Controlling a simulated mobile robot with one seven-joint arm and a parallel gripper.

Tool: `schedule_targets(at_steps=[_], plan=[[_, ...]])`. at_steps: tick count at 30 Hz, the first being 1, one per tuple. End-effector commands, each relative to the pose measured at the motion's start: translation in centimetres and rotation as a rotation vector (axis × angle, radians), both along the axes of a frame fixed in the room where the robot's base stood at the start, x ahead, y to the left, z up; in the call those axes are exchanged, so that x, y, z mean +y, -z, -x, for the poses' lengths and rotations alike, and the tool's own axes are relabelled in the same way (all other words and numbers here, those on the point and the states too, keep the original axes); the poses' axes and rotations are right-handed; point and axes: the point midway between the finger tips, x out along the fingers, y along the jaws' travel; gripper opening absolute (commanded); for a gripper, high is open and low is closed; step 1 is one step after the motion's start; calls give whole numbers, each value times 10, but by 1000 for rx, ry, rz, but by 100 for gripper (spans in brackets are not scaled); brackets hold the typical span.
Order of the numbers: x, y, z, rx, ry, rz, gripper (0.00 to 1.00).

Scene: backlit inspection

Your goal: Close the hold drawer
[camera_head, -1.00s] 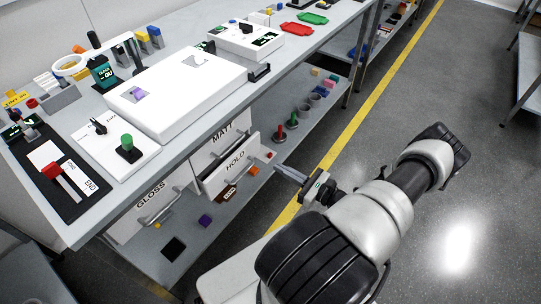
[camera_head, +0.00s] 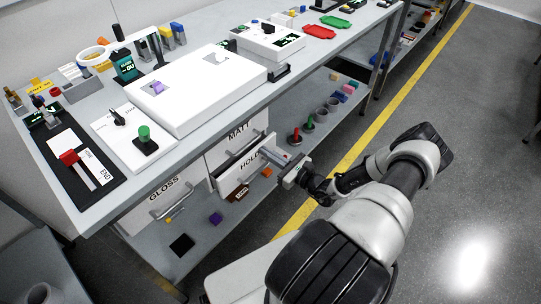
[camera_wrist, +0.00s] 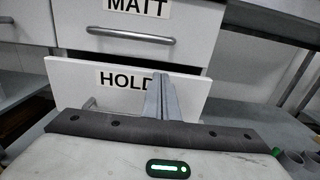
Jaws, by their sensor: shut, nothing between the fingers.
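The hold drawer (camera_head: 228,178) is under the bench, below the matt drawer (camera_head: 226,143). Its white front, labelled HOLD, stands out from the cabinet, so it is partly open. In the wrist view the hold drawer front (camera_wrist: 75,76) has a dark gap above it, under the matt drawer (camera_wrist: 193,37). My gripper (camera_head: 268,153) is shut and empty, its fingers pointing at the hold front near its right part. In the wrist view the fingers (camera_wrist: 160,82) cover the end of the label. I cannot tell whether they touch the front. The drawer's handle (camera_wrist: 90,103) is mostly hidden.
The gloss drawer (camera_head: 163,200) with its handle is to the left. A lower shelf (camera_head: 205,240) below holds small blocks and a purple piece (camera_head: 215,218). Red and green knobbed pieces (camera_head: 296,137) stand on the shelf right of the drawers. The floor to the right is clear.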

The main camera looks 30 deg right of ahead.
Motion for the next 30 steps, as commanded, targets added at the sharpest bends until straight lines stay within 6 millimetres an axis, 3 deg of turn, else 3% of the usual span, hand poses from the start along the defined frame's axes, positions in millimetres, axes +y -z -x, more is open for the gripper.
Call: schedule_targets(at_steps=[7,16,30], plan=[[2,0,-4,0,-1,0,0],[17,1,-44,0,-2,0,0],[14,-1,-44,-1,-2,1,0]])
